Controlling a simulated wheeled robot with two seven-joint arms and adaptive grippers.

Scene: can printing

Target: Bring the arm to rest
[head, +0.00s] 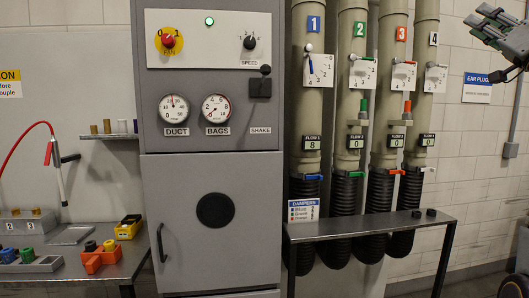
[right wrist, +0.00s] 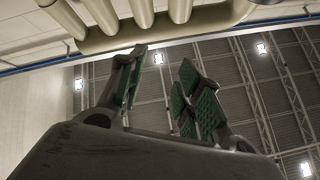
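My right gripper (head: 482,22) is at the top right corner of the head view, raised high in front of the pale block wall and right of the pipes. In the right wrist view the gripper (right wrist: 163,62) points up toward the ceiling. Its two fingers with green pads stand apart, and only ceiling shows between them. It is open and empty and touches nothing that I can see. My left arm and left gripper are not in the head view.
A grey cabinet (head: 212,170) with gauges stands in the middle. Several numbered pipes (head: 315,110) with dampers run down right of it, behind a narrow shelf (head: 370,228). A workbench (head: 75,268) with bins is at left. An ear plug sign (head: 477,88) hangs below my right gripper.

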